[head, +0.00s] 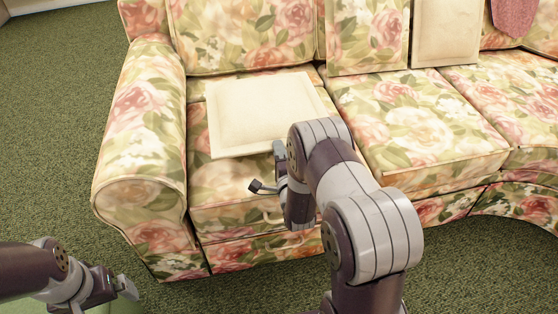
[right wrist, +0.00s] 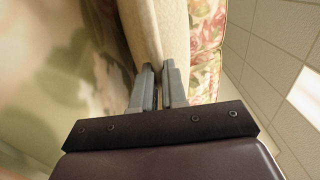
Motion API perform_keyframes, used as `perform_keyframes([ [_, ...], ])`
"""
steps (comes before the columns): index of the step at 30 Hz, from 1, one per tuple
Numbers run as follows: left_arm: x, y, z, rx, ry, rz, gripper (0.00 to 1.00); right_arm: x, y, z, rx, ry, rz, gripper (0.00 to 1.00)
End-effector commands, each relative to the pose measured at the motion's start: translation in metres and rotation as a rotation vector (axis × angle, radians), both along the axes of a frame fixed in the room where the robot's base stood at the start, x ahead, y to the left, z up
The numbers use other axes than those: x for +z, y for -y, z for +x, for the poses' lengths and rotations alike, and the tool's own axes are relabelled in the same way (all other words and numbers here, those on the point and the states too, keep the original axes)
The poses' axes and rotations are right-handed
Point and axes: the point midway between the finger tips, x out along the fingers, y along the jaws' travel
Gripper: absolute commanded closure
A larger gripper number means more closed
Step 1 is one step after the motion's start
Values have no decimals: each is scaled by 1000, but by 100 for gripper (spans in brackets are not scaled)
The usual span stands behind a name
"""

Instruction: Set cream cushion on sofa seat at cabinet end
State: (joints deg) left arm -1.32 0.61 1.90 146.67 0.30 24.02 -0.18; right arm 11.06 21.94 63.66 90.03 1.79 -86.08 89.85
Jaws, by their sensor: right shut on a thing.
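The cream cushion (head: 258,110) is a pale square with a piped border. It lies nearly flat over the left seat of the floral sofa (head: 420,118), close to the left armrest. My right gripper (head: 270,185) is at its front right edge. In the right wrist view the two fingers (right wrist: 158,85) are shut on the edge of the cream cushion (right wrist: 150,35). Whether the cushion rests fully on the seat or is held slightly above it, I cannot tell. My left gripper (head: 122,290) is at the lower left, away from the sofa; its finger gap is not clear.
A floral cushion (head: 366,35) and another cream cushion (head: 445,32) lean on the backrest to the right. A pink cloth (head: 514,15) hangs at the upper right. The sofa's left armrest (head: 145,130) borders the seat. Green carpet (head: 55,120) is clear at left.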

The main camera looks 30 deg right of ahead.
Motion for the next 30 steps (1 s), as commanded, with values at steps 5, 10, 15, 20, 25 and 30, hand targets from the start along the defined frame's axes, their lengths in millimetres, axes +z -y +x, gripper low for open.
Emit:
perform_keyframes([
  [5,-11,0,0,0,-1,0,0,-16,0,0,0,3,-1,100],
  [10,-12,0,0,0,0,0,0,-17,0,0,0,3,-1,100],
  [15,-13,0,0,0,0,0,0,-19,0,0,0,0,0,62],
  [20,-13,0,0,0,-1,0,0,-19,0,0,0,0,0,62],
  [25,-8,0,0,0,-1,0,0,-13,0,0,0,0,0,62],
  [30,9,0,0,0,-1,0,0,-11,-8,-34,1,-5,1,62],
])
